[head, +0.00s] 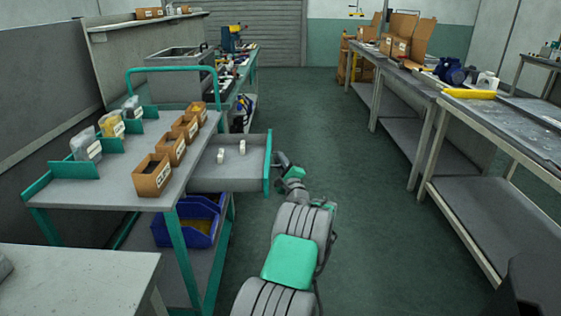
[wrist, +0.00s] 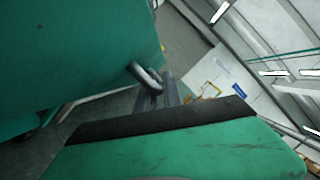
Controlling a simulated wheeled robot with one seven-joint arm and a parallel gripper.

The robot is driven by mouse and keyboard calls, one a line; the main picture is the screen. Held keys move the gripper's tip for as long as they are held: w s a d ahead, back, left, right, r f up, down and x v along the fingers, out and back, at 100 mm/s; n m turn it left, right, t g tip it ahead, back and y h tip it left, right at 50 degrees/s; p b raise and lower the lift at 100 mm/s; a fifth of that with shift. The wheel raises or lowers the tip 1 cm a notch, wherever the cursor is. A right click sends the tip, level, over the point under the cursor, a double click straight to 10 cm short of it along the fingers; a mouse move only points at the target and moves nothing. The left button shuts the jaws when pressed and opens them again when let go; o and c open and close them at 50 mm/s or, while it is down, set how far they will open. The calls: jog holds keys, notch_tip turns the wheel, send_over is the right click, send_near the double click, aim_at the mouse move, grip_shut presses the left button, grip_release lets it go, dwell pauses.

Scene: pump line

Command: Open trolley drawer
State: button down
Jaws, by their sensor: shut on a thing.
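The trolley (head: 110,192) stands at the left with a grey top and green frame. Its grey drawer (head: 205,180) is pulled out to the right, with its inside showing. The drawer's green front panel (head: 268,165) faces right. My gripper (head: 279,159) is at the outer side of this panel. In the wrist view, the green panel (wrist: 75,50) fills the upper left, and a dark handle (wrist: 146,77) stands out from it. My gripper's fingers (wrist: 157,92) are shut on the handle. The handle is hidden in the head view.
Two small white pieces (head: 221,156) lie in the drawer. Open brown boxes (head: 152,175) stand on the trolley top, and a blue bin (head: 187,225) sits below. A workbench (head: 510,130) runs along the right. The green floor (head: 370,220) between is clear.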

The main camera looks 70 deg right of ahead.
jog(key=c, duration=1.8)
grip_release()
jog(key=shift+o, duration=0.2)
jog(key=shift+s, duration=0.1)
jog(key=v, duration=0.7)
jog(key=shift+s+a+p, duration=0.15)
jog(key=shift+a+p, duration=0.15)
jog(key=shift+a+f, duration=0.1)
